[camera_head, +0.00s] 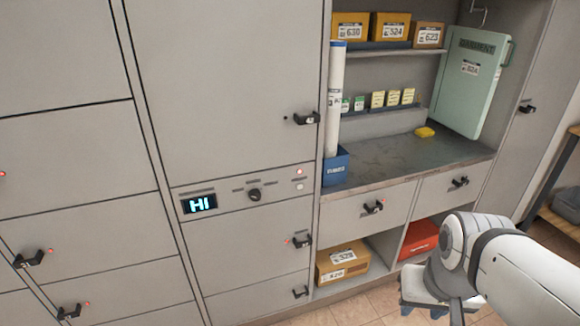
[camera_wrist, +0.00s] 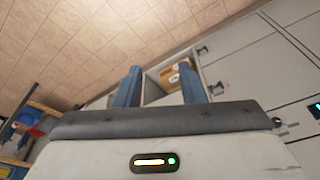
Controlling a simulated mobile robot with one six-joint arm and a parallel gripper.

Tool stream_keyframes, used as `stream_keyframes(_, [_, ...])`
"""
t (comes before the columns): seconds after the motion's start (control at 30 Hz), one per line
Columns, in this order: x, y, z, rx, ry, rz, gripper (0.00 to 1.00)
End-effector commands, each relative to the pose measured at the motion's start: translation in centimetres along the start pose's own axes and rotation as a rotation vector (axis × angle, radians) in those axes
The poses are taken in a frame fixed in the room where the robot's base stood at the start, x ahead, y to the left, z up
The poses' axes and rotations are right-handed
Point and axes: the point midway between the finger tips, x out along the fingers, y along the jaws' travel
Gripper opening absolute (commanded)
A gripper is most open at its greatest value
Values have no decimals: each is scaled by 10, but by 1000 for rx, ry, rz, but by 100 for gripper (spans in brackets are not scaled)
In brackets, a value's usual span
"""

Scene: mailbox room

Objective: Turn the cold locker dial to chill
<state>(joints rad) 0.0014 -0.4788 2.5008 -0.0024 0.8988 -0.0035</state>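The cold locker dial (camera_head: 254,194) is a small dark knob on the grey panel in the head view, left of centre. Small labels surround it, too small to read. To its left a dark display (camera_head: 199,204) shows "HI" in light blue. My gripper (camera_wrist: 160,82) is open in the wrist view, its two blue-grey fingers apart with nothing between them. In the head view my gripper sits low at the right, partly hidden by my arm, well away from the dial and not touching it. I cannot read the dial's setting.
Locker doors with black handles (camera_head: 302,241) surround the panel. To the right are a counter (camera_head: 400,160), a blue bin (camera_head: 336,167) with a tall white tube, and drawers. A cardboard box (camera_head: 342,262) and a red box (camera_head: 419,238) sit below. Tiled floor (camera_head: 350,312) is open in front.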

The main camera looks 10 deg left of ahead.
Motion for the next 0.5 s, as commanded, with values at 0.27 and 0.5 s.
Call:
stream_keyframes(0.27, [0, 0, 0, 0, 1, 0, 36])
stream_keyframes(0.5, [21, -5, -23, -21, 66, -7, 54])
